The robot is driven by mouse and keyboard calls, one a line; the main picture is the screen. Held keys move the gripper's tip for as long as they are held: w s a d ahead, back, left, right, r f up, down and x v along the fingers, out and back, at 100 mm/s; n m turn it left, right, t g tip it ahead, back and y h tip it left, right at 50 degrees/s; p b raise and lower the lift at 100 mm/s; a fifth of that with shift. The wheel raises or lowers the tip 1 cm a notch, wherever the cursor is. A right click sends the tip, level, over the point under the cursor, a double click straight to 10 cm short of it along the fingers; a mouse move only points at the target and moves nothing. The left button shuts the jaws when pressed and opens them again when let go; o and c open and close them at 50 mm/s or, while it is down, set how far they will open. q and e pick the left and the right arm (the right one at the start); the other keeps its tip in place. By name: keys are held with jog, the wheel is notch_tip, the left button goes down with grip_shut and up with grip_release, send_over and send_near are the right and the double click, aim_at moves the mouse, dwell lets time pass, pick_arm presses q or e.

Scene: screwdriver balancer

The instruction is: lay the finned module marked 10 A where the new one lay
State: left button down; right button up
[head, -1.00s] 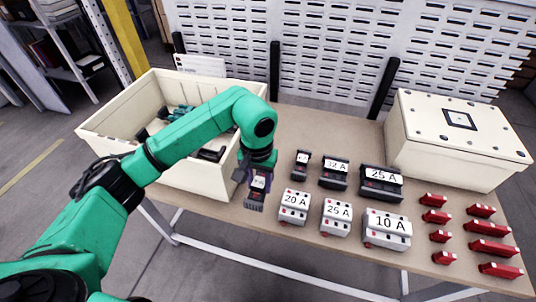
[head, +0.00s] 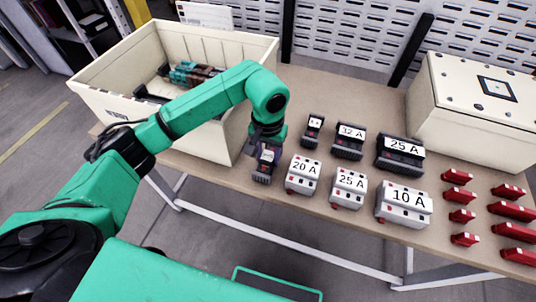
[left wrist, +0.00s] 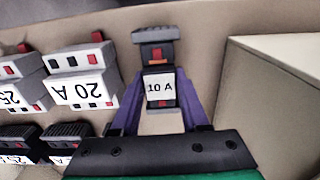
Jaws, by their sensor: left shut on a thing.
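My left gripper (head: 265,150) is shut on a dark finned module (head: 262,168) at the table's front edge, left of the white 20 A module (head: 303,175). In the left wrist view the held module (left wrist: 155,47) bears a white 10 A label, and the purple fingers (left wrist: 160,108) lie on both its sides. I cannot tell whether it touches the table. The white 20 A module also shows in the left wrist view (left wrist: 82,82), apart from it. My right gripper is not in view.
A cream crate (head: 190,140) with modules inside stands left. Dark finned modules, including 32 A (head: 349,141) and 25 A (head: 400,152), stand behind white 25 A (head: 348,188) and 10 A (head: 404,205) modules. Several red pieces (head: 515,232) and a cream enclosure (head: 465,105) are at right.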

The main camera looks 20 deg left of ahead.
pick_arm(q)
jog(key=shift+c, duration=1.6)
grip_release()
jog(key=shift+r, duration=0.1)
notch_tip(320, 180, up, 15)
jog(key=shift+f+b, duration=0.2)
jog(key=shift+b, duration=0.25)
